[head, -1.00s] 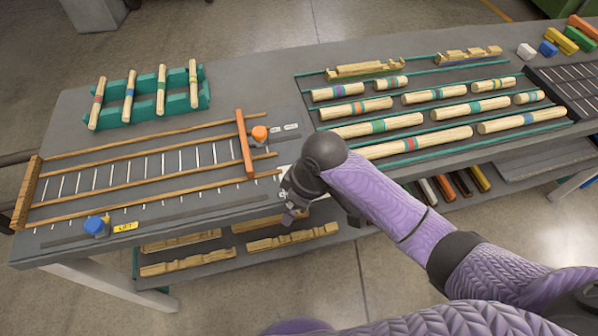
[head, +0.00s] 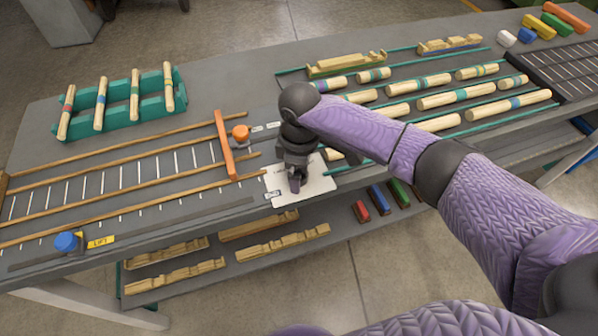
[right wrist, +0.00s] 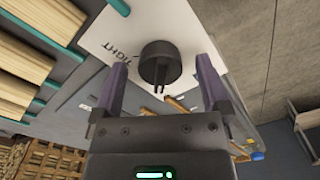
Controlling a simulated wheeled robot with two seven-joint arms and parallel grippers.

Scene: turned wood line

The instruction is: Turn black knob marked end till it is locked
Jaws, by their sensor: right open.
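A black round knob (right wrist: 160,60) stands on a white plate (right wrist: 110,37) in the right wrist view. Letters reading "IGHT" are printed on the plate beside it; I cannot read "end" on or by the knob. My right gripper (head: 295,184) is over the white plate (head: 317,186) in the head view and hides the knob there. In the right wrist view its two purple fingers are open, one on each side of the knob, with a gap on both sides. I cannot tell whether the fingertips reach down to its height. My left gripper is not in view.
Left of the plate, an orange bar (head: 225,145) crosses wooden rails near an orange knob (head: 240,132). A blue knob (head: 66,242) sits by a yellow "LIFT" label (head: 101,241). A green rack (head: 121,108) stands at the back left.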

